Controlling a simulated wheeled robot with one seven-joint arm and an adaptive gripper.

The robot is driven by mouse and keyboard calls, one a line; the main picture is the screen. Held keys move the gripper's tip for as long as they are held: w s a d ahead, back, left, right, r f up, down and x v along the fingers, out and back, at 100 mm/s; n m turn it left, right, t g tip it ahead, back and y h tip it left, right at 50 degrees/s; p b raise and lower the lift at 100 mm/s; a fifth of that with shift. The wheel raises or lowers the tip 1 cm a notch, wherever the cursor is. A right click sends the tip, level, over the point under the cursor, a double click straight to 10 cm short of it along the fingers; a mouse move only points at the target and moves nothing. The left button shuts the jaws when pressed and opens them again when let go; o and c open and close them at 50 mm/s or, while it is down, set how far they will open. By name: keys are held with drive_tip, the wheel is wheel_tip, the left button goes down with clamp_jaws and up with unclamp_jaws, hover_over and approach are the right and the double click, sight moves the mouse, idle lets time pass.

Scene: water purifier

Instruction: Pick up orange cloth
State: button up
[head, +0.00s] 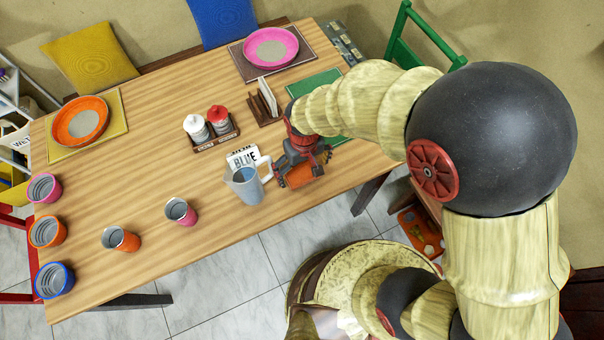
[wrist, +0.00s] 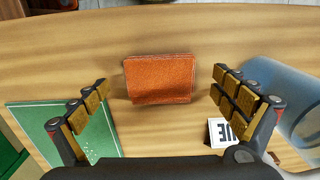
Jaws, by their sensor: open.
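The orange cloth (wrist: 160,79) lies folded in a small rectangle on the wooden table, near its front edge. In the head view the cloth (head: 306,182) shows under my gripper, partly hidden by it. My gripper (head: 303,172) is over the cloth and points down. In the wrist view my gripper (wrist: 160,95) is open, with one finger on each side of the cloth. Both fingers are apart from the cloth, and nothing is between them but the cloth below. I cannot tell the exact height above the table.
A blue pitcher (head: 247,186) stands close to the left of my gripper, by a card reading BLUE (head: 242,157). A green mat (head: 314,88) and a napkin holder (head: 264,104) are behind. The table's middle (head: 140,160) is clear.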

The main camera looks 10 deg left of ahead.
wheel_tip(320, 180, down, 2)
drive_tip(key=shift+c, duration=0.4)
drive_tip(key=c, duration=1.1)
drive_tip(key=shift+c, duration=0.3)
